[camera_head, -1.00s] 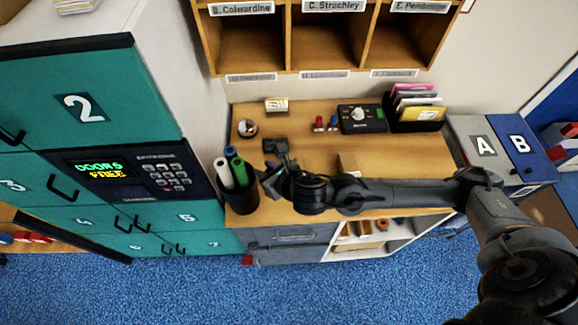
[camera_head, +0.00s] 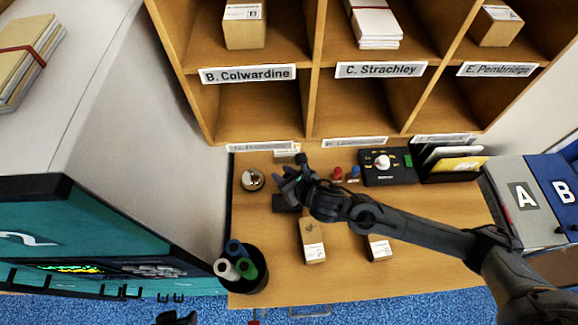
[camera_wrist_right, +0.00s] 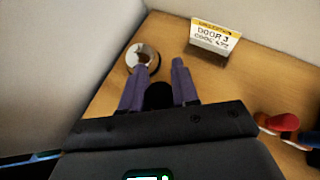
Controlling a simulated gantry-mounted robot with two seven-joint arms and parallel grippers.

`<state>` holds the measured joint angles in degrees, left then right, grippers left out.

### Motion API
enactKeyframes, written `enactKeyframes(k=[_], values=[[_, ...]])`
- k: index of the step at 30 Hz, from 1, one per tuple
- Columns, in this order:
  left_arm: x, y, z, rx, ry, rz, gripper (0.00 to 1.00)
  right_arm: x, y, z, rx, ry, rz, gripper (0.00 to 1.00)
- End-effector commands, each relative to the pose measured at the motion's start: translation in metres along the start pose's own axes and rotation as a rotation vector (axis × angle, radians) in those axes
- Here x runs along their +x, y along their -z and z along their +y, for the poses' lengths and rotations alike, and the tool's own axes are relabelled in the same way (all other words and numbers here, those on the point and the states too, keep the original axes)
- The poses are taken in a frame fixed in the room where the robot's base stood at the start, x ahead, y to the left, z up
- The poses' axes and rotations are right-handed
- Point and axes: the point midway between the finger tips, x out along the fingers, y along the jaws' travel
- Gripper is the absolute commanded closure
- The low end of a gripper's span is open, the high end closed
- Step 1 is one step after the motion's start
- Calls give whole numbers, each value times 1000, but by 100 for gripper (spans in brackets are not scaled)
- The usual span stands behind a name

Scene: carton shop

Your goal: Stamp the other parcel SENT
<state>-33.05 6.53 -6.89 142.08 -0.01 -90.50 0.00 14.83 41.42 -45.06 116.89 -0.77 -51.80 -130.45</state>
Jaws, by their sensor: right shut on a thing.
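Two small brown parcels with white labels lie on the wooden desk (camera_head: 440,275): the left parcel (camera_head: 313,241) and the right parcel (camera_head: 379,248), partly behind my right arm. I cannot read any stamp mark on them. My right gripper (camera_head: 284,178) is over the desk's back left, near a dark flat pad (camera_head: 284,204). In the wrist view, my right gripper (camera_wrist_right: 160,75) is shut on a dark, round-ended thing (camera_wrist_right: 158,96), mostly hidden. Red (camera_head: 337,173) and blue (camera_head: 354,173) knobbed things stand farther right. A dark tip at the bottom edge may be my left gripper (camera_head: 176,318).
A small round thing (camera_head: 252,180) and a door-code card (camera_wrist_right: 214,37) are close to the gripper. Pigeonholes (camera_head: 258,110) overhang the back. The desk's front right is clear.

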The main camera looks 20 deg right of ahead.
Motion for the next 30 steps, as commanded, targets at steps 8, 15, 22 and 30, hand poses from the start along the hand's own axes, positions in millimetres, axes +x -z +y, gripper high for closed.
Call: enactKeyframes(k=[8, 15, 22, 30], values=[[10, -9, -2, 10, 6, -14, 57, 6, 14, 5, 0, -1, -1, 90], [23, -11, -2, 11, 8, -8, 57, 17, 30, 4, 0, 0, -2, 90], [37, -14, 0, 7, 5, -5, 57, 28, 48, 5, -1, 0, -1, 90], [43, -16, 2, -2, -2, -3, 57, 34, 56, 5, 0, -1, -3, 90]])
